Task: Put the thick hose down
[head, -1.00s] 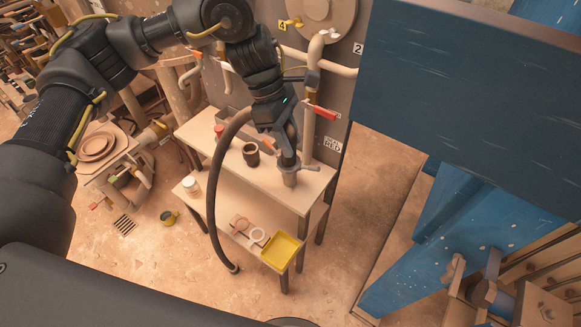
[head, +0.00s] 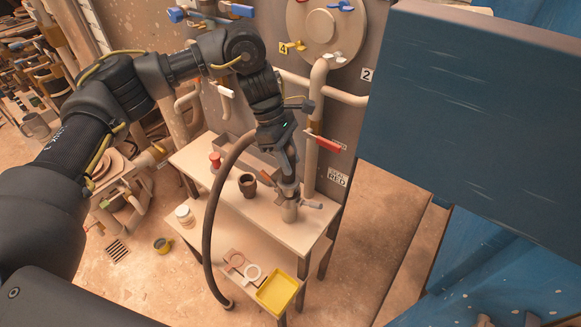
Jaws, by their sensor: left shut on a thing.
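My left gripper (head: 288,188) points down over the right part of the tabletop and is shut on the hose's end. A grey metal coupling with side levers (head: 289,211) is right under the fingers, at the tabletop. I cannot tell whether it rests on the top. The join between hose and coupling is hidden by the gripper. My right gripper is not in view.
The two-level table (head: 262,222) carries a dark cup (head: 247,185), a red-topped item (head: 215,161) and a grey tray (head: 250,150). A yellow tray (head: 277,291) and a white jar (head: 185,216) are lower. A red-handled valve (head: 327,144) is close behind. A blue panel (head: 470,120) blocks the right.

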